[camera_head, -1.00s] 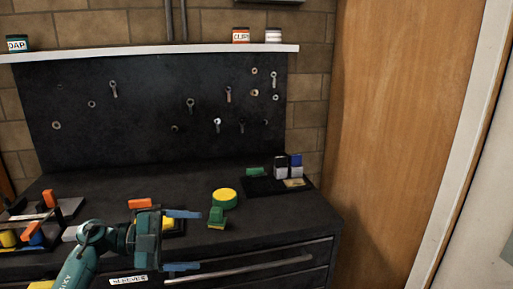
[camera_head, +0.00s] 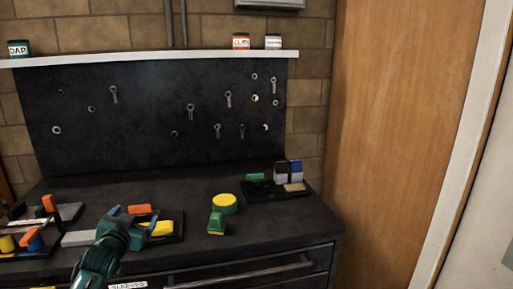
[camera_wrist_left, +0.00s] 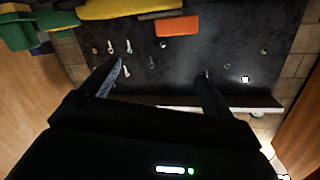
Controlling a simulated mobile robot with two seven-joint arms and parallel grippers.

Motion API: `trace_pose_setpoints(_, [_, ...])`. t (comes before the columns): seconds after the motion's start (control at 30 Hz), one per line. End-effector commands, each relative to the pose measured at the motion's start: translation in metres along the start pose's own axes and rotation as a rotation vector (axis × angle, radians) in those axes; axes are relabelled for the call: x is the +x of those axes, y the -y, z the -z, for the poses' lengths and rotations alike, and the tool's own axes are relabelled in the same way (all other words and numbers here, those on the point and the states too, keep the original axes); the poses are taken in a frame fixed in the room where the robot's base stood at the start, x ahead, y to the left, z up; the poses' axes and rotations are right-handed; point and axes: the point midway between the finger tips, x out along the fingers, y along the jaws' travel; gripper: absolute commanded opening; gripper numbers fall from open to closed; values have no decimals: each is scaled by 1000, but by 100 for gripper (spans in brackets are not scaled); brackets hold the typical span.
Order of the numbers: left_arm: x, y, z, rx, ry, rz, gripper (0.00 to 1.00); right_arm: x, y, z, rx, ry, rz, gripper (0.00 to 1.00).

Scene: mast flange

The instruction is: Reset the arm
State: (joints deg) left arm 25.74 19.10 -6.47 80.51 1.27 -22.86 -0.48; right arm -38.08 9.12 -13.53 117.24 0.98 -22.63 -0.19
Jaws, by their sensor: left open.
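My left gripper (camera_head: 131,219) is at the front left of the dark workbench (camera_head: 270,222). Its blue fingers are spread and point toward the back wall, with nothing between them. In the head view it overlaps the area of an orange block (camera_head: 140,209) and a yellow block (camera_head: 161,228); I cannot tell how far above them it is. In the left wrist view the two dark fingers (camera_wrist_left: 163,72) are apart, and the orange block (camera_wrist_left: 177,26) shows beyond them. My right gripper is not in view.
A round green piece with a yellow top (camera_head: 224,202) and a green-and-yellow piece (camera_head: 216,223) stand mid-bench. A dark tray (camera_head: 262,192) with blocks is at the right. More coloured blocks are at the left. A pegboard (camera_head: 150,140) rises behind. The bench's front right is bare.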

Motion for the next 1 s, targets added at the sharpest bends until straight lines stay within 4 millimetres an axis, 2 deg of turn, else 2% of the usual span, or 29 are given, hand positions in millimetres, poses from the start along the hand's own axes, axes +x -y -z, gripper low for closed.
trace_pose_setpoints(0.03, [-11, -16, -17, -1, 18, -25, 87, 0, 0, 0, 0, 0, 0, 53])
trace_pose_setpoints(0.17, [-40, -55, -56, -6, 61, -86, 87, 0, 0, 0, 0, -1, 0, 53])
trace_pose_setpoints(0.27, [-71, -88, -88, -16, 100, -139, 87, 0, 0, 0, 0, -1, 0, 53])
trace_pose_setpoints(0.37, [-113, -124, -121, -37, 150, -202, 87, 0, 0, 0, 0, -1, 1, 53])
trace_pose_setpoints(0.53, [-213, -186, -172, -103, 256, -316, 87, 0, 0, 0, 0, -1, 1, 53])
trace_pose_setpoints(0.6, [-254, -205, -184, -136, 298, -353, 87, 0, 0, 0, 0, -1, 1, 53])
trace_pose_setpoints(0.7, [-302, -224, -193, -178, 349, -392, 87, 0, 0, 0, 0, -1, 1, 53])
trace_pose_setpoints(0.8, [-336, -234, -196, -211, 386, -414, 87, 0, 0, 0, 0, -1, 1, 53])
trace_pose_setpoints(0.9, [-354, -239, -196, -230, 406, -426, 87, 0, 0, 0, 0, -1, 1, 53])
trace_pose_setpoints(1.0, [-360, -241, -196, -236, 413, -430, 87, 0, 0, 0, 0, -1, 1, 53])
